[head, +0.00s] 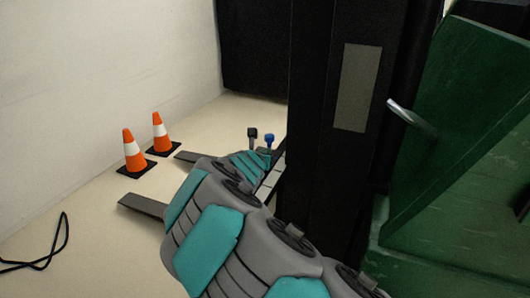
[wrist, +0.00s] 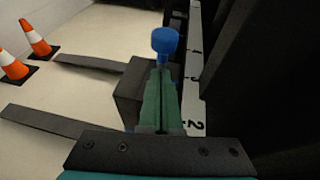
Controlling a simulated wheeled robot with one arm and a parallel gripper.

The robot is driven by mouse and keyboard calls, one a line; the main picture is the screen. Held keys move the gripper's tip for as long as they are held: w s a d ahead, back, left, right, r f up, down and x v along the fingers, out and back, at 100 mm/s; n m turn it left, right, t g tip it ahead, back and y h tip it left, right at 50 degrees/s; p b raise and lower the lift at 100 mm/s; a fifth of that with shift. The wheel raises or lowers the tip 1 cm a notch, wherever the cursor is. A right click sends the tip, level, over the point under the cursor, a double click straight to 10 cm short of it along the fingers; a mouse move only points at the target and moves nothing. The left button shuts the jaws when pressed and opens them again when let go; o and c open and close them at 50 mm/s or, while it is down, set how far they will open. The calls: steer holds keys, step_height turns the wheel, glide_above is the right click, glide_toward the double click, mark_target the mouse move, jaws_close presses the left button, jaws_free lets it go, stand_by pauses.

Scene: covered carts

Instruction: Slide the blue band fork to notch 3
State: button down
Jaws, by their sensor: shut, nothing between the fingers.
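A blue knob (head: 269,138) stands on a short stem beside a dark knob (head: 251,132) near the foot of the black mast. In the wrist view the blue knob (wrist: 165,40) is just beyond the tips of my gripper (wrist: 161,75). My gripper is shut and empty; I cannot tell whether it touches the knob. Two dark flat forks show, a near fork (wrist: 60,130) and a far fork (wrist: 90,64). A pale numbered strip (wrist: 194,103) runs on the right, with a 2 readable nearest me; farther marks are unclear.
Two orange cones (head: 134,153) (head: 159,133) stand by the pale wall on the left. A black cable (head: 50,255) lies on the floor. The black mast (head: 335,170) and a green body (head: 450,150) close off the right. Floor between the cones and forks is clear.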

steer(key=shift+w, duration=0.2)
steer(key=shift+w+d+p, duration=0.25)
steer(key=shift+w+p, duration=0.25)
steer(key=shift+w, duration=0.1)
steer(key=shift+w+f, duration=0.1)
steer(key=shift+w, duration=0.1)
steer(key=f+v, duration=0.1)
steer(key=v, duration=1.3)
steer(key=shift+s, duration=0.15)
